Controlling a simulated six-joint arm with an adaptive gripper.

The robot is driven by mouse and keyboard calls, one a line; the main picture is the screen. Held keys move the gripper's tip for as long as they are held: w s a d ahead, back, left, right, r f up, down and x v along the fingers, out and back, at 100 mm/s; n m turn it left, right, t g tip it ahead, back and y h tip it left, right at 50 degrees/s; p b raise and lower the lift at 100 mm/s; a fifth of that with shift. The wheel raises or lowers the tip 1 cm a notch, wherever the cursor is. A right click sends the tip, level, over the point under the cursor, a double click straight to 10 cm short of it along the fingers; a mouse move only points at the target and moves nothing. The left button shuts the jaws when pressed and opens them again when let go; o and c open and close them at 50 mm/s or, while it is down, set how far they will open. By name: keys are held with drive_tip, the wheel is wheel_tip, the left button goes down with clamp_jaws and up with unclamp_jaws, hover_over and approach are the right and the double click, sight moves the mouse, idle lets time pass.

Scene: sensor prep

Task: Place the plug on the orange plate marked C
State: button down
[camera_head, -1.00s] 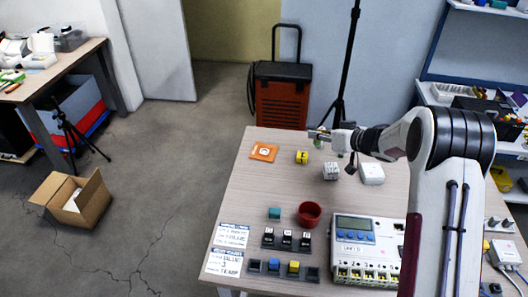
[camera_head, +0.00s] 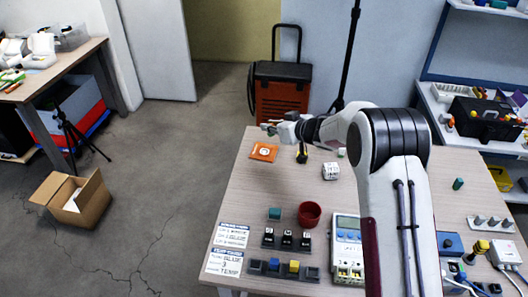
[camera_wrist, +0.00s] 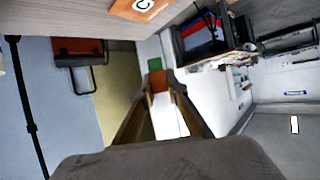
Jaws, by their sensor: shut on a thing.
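My gripper (camera_head: 268,128) is shut on a small plug, seen in the wrist view with a green end (camera_wrist: 154,63) and an orange-brown part between the fingertips (camera_wrist: 160,90). In the head view the gripper points left, just above the orange plate in the picture; its exact height is unclear. The orange plate (camera_head: 263,152), with a white round mark, lies flat at the table's far left. In the wrist view the plate (camera_wrist: 130,8) shows at the top edge with a letter C, apart from the plug.
A white die (camera_head: 331,171) is nearby. A red cup (camera_head: 309,214), teal block (camera_head: 274,214) and block racks (camera_head: 284,269) occupy the near side. The table (camera_head: 255,185) is bare below the plate.

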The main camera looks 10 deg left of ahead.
idle(0.3)
drive_tip(key=shift+d, duration=0.1)
hover_over(270, 157)
drive_tip(key=shift+f, duration=3.15)
drive_tip(key=shift+f, duration=1.9)
drive_tip(key=shift+f, duration=0.1)
drive_tip(key=c, duration=2)
unclamp_jaws()
